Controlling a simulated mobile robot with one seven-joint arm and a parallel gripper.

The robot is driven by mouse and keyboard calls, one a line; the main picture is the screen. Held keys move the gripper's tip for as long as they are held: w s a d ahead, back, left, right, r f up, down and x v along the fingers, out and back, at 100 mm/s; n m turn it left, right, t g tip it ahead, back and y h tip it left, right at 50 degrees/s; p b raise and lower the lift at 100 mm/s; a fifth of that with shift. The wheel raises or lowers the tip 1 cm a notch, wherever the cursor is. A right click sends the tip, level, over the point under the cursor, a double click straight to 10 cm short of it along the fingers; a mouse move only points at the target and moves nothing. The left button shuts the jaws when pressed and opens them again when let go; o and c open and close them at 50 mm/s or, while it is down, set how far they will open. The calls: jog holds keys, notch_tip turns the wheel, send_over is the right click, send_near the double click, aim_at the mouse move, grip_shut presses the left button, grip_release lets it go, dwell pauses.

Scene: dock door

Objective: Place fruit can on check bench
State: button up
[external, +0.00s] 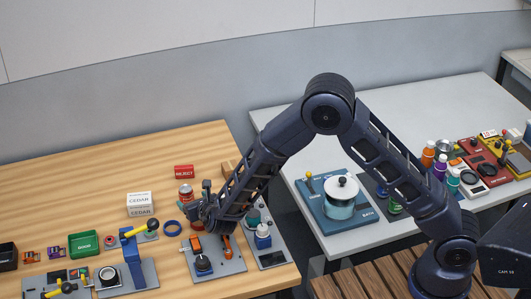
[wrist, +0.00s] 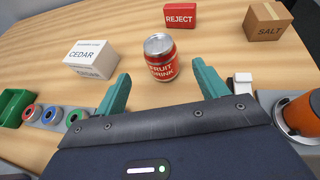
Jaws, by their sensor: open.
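The fruit can is a red can with a silver top and a "FRUIT DRINK" label (wrist: 161,66). It stands upright on the wooden table (wrist: 85,28). In the external view the can (external: 185,190) shows just behind my gripper (external: 198,212). In the wrist view my gripper (wrist: 161,76) is open and empty, with its teal fingers pointing toward the can. The can appears between and slightly beyond the fingertips; I see no contact. A grey table (external: 285,130) stands to the right; no label shows which surface is the check bench.
A white CEDAR box (wrist: 92,60) is left of the can, a red REJECT block (wrist: 180,16) behind it and a brown SALT box (wrist: 267,22) at back right. An orange item (wrist: 302,112) is near the right finger. A pot (external: 341,198) stands on the grey table.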

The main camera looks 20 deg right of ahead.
aim_at(184, 193)
jog(key=x, duration=0.9)
jog(key=shift+w+f, duration=0.2)
jog(key=shift+w, duration=0.05)
jog(key=shift+c, duration=0.2)
jog(key=c, duration=1.2)
notch_tip(184, 193, up, 20)
jog(key=w+d+f+m+h, duration=0.15)
jog(key=w+d, duration=0.25)
jog(key=d, duration=0.6)
jog(key=w+d+f+m+h, duration=0.15)
jog(key=w+d, duration=0.35)
jog(key=d, duration=0.5)
jog(key=w+d+f+h, duration=0.15)
jog(key=w+d, duration=0.25)
jog(key=d, duration=0.6)
jog(key=d+f+m, duration=0.1)
jog(key=d+f, duration=0.1)
jog(key=d, duration=0.9)
jog(key=s+d+f+m+h, duration=0.1)
jog(key=d, duration=1)
jog(key=s+d+f+m+h, duration=0.1)
jog(key=d+f, duration=0.1)
jog(key=d, duration=0.9)
jog(key=shift+s+d+f+h, duration=0.2)
jog(key=shift+d+f+h, duration=0.05)
jog(key=shift+d+f, duration=0.1)
